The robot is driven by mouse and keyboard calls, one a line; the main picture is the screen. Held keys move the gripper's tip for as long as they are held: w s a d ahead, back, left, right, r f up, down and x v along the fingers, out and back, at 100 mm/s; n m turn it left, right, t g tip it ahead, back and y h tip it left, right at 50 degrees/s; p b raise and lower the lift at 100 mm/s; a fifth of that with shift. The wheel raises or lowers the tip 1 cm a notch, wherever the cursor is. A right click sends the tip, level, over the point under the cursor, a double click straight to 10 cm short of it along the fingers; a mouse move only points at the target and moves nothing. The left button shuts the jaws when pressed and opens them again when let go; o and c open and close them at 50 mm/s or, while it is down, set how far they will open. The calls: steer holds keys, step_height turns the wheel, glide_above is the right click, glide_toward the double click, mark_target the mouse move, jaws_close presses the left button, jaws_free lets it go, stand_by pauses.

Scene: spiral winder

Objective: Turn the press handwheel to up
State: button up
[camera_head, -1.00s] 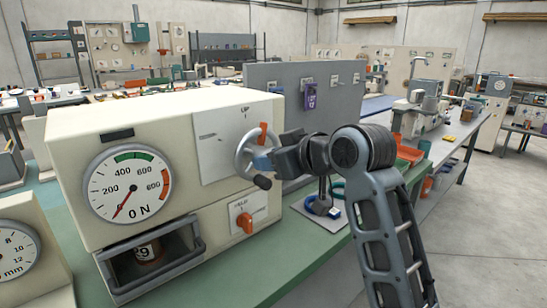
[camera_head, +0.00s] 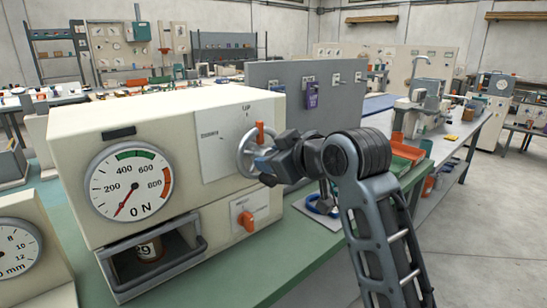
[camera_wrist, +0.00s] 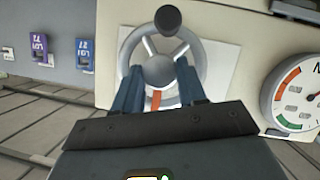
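The press handwheel (camera_head: 243,150) is a grey spoked wheel on a white panel of the cream press, below the word UP (camera_head: 246,108). In the wrist view, the handwheel (camera_wrist: 163,66) lies between and behind my two open blue fingers (camera_wrist: 158,90). The orange marker (camera_wrist: 156,99) shows between them, and the dark handle knob (camera_wrist: 168,20) is beyond the fingertips. Contact cannot be told.
An orange switch (camera_head: 246,222) sits on the press below the wheel. A can (camera_head: 149,250) stands in the press opening behind a grey guard bar. A grey panel (camera_head: 275,80) stands behind the press.

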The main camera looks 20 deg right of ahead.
steer(key=o, duration=0.5)
steer(key=shift+c, duration=0.2)
steer(key=v, duration=0.7)
steer(key=shift+s, duration=0.4)
steer(key=shift+d+r, duration=0.1)
